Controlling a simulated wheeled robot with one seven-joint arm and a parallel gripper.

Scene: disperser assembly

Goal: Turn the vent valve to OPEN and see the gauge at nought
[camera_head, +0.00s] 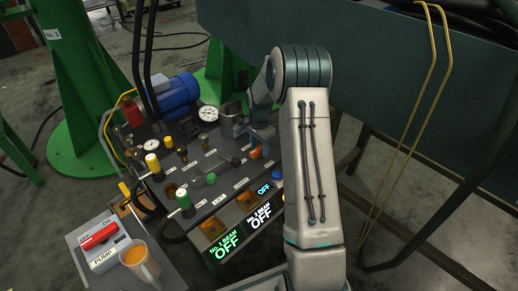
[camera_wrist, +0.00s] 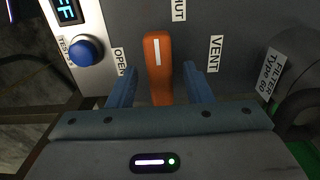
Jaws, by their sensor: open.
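The orange vent valve handle (camera_wrist: 159,52) shows in the wrist view beside the VENT label (camera_wrist: 215,54). Its white stripe lies toward the partly cut-off SHUT label (camera_wrist: 179,10); the OPEN label (camera_wrist: 119,62) is to its left. My gripper (camera_wrist: 158,72) is open, with one blue-grey finger on each side of the handle. I cannot tell whether either finger touches it. In the head view the orange handle (camera_head: 256,152) shows just below my gripper (camera_head: 262,135).
A blue button (camera_wrist: 85,51) sits left of the handle, and a FILTER part (camera_wrist: 298,102) is to the right. Several knobs and levers crowd the panel. A cup (camera_head: 139,261) and a red switch (camera_head: 100,236) are at lower left.

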